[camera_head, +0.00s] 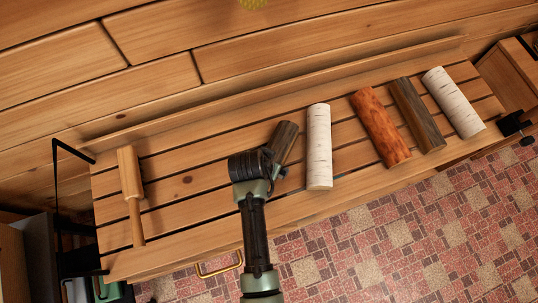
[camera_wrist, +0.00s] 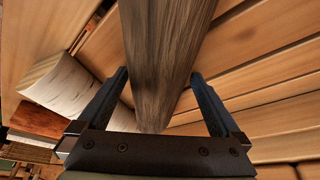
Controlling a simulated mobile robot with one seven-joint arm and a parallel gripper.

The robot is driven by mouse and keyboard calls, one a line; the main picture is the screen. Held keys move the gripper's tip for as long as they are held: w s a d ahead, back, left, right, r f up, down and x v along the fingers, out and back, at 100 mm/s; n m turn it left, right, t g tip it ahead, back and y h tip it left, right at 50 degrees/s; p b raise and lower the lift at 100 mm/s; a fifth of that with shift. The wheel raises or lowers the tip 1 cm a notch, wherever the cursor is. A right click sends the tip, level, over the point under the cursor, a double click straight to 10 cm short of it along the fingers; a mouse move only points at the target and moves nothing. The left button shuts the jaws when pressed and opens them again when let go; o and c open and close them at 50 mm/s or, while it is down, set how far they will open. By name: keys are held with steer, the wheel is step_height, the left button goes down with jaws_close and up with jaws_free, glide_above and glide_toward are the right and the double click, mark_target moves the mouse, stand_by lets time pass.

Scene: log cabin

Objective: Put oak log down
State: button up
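A dark grey-brown log, which I take for the oak log (camera_head: 286,139), is at my gripper (camera_head: 257,170) over the middle of the slatted wooden bench (camera_head: 185,205).
Further right lie a reddish log (camera_head: 381,127), another dark log (camera_head: 417,115) and a second birch log (camera_head: 454,102). A wooden mallet (camera_head: 130,185) lies at left. Bare slats separate mallet and gripper.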

steer(key=p+v, duration=0.3)
steer(key=v, duration=0.9)
steer(key=shift+r+p, duration=0.15)
steer(key=shift+p, duration=0.25)
